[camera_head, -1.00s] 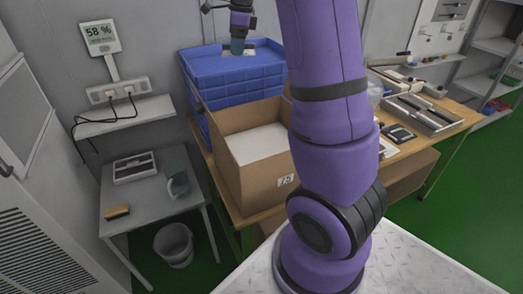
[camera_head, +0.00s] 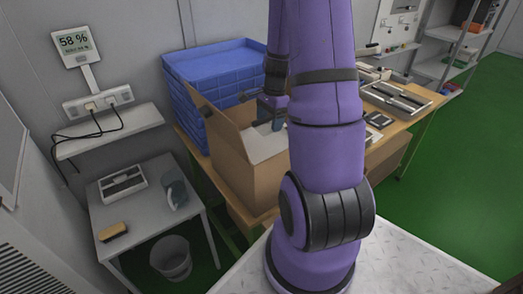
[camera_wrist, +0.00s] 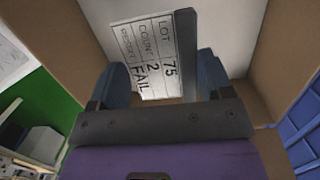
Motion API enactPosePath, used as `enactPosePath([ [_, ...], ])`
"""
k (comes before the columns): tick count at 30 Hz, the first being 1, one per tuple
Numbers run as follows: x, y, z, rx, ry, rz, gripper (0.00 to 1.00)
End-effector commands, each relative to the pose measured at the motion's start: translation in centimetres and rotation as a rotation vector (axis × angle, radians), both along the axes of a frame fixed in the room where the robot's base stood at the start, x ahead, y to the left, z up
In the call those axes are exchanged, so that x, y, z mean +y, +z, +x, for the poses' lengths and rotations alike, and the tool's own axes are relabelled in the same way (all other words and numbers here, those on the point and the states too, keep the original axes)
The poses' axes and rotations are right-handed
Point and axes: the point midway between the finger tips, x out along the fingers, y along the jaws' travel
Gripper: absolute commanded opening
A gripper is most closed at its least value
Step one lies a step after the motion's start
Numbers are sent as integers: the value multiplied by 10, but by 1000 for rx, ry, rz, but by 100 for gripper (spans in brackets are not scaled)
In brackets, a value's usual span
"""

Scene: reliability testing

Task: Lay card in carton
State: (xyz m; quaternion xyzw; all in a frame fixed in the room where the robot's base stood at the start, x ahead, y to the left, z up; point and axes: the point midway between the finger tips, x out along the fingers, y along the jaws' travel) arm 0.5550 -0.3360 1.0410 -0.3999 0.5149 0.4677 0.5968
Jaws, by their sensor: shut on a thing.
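The card (camera_wrist: 146,58) is white with printed lines reading LOT 75, COUNT 2 and FAIL, and has a dark strip along one side. In the wrist view it lies between the two blue fingers of my gripper (camera_wrist: 162,80), which is shut on it. The brown carton (camera_head: 240,178) stands open on the wooden table, with a pale surface inside. In the head view my gripper (camera_head: 272,112) is low in the carton's opening, and the card cannot be made out clearly there. Carton walls (camera_wrist: 268,50) surround the card in the wrist view.
Stacked blue crates (camera_head: 215,62) stand behind the carton. My arm hides the carton's right side. Trays and tools (camera_head: 397,98) lie on the table to the right. A small grey table (camera_head: 150,220) and a bin (camera_head: 171,257) are at the left.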

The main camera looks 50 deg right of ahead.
Motion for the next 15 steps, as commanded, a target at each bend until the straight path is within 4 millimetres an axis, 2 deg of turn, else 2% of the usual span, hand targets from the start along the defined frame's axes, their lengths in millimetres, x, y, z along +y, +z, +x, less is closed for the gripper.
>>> enactPosePath([
  [5, 1, -12, -9, 1, 22, 0, 51],
  [15, 2, -60, -9, 2, 23, 3, 51],
])
